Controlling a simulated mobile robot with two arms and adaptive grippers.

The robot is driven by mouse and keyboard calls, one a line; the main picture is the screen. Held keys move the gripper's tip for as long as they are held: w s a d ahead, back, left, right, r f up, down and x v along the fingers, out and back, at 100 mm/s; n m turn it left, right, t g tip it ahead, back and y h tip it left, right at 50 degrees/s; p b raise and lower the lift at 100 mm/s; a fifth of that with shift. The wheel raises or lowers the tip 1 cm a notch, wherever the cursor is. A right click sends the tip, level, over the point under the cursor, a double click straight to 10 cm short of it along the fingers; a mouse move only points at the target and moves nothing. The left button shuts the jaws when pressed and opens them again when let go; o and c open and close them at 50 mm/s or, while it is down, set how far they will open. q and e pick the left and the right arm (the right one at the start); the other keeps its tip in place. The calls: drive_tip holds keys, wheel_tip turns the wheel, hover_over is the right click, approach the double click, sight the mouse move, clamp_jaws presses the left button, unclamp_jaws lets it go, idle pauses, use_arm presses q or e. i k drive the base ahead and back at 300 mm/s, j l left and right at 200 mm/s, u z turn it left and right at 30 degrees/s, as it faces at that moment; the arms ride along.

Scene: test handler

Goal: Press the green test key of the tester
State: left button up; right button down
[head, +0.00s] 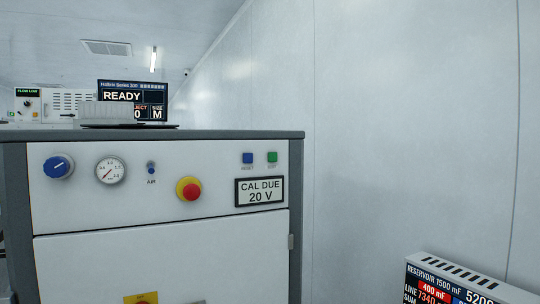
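I cannot tell whether this cabinet is the tester. A white unit (425,262) with a dark display shows partly at the lower right, cut off by the frame; no green key shows on it. Neither of my grippers is in view.
A screen reading READY (122,96) stands behind the cabinet top. A pale wall (410,130) fills the right.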

sight(272, 156)
drive_tip(key=i+j+z, duration=0.1)
drive_tip(key=i+j, duration=0.15)
drive_tip(key=i+j+z, duration=0.1)
drive_tip(key=i+j, duration=0.15)
drive_tip(key=j, duration=0.2)
drive_tip(key=i+j+z, duration=0.1)
drive_tip(key=i+j, duration=0.15)
drive_tip(key=j, duration=0.15)
drive_tip(key=i+j+z, duration=0.1)
drive_tip(key=i+j, duration=0.15)
drive_tip(key=j, duration=0.15)
